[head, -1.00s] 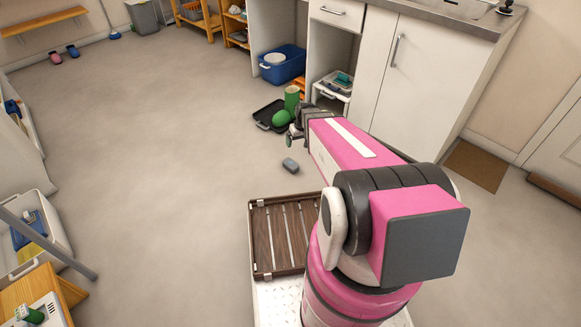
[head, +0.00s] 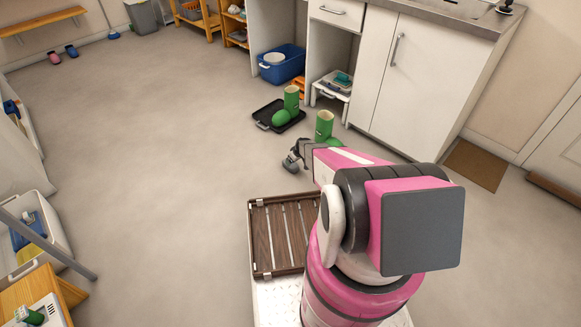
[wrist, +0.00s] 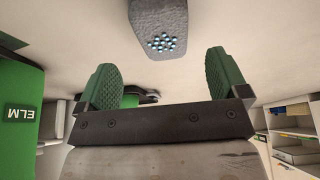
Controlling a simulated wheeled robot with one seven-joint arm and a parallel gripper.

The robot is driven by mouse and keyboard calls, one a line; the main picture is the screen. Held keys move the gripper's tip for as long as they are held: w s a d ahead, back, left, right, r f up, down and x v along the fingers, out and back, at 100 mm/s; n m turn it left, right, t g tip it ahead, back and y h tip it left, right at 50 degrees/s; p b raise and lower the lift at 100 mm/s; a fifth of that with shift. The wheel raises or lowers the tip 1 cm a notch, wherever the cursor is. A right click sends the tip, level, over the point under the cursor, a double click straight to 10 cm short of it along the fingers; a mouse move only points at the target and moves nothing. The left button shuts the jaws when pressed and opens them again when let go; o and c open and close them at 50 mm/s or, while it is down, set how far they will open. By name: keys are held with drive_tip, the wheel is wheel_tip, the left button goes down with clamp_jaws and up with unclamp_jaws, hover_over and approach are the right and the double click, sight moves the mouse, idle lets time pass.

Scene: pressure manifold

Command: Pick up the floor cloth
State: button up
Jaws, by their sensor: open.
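A small grey block-like item (head: 288,165), which I take to be the floor cloth, lies on the bare floor in the head view, partly hidden by my gripper (head: 296,154). In the wrist view the grey item (wrist: 158,18) shows a cluster of shiny blue-white dots on its near end. It lies just beyond the fingertips, roughly centred between them. My gripper (wrist: 161,80) is open, with green pads on both fingers and nothing between them.
A green boot (head: 325,126) stands on the floor right beside my gripper; a boot marked ELM (wrist: 20,110) fills the wrist view's left edge. Another green boot (head: 288,106) is on a black tray (head: 264,118). White cabinets (head: 425,85) stand behind. The floor to the left is clear.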

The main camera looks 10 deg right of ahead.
drive_tip(key=x, duration=0.6)
drive_tip(key=shift+w+a+f, duration=0.25)
drive_tip(key=shift+a, duration=0.05)
drive_tip(key=shift+f, duration=0.3)
drive_tip(key=shift+f, duration=0.2)
drive_tip(key=c, duration=1.1)
drive_tip(key=shift+r, duration=0.1)
drive_tip(key=r, duration=0.3)
drive_tip(key=a+r, duration=0.1)
drive_tip(key=r, duration=0.1)
drive_tip(key=shift+s+r, duration=0.1)
drive_tip(key=shift+s, duration=0.3)
drive_tip(key=s+a+r, duration=0.1)
drive_tip(key=a+r, duration=0.1)
drive_tip(key=a, duration=0.1)
drive_tip(key=s+a+r, duration=0.2)
drive_tip(key=a, duration=0.1)
drive_tip(key=s+a+r, duration=0.2)
drive_tip(key=a, duration=0.1)
drive_tip(key=shift+s, duration=0.1)
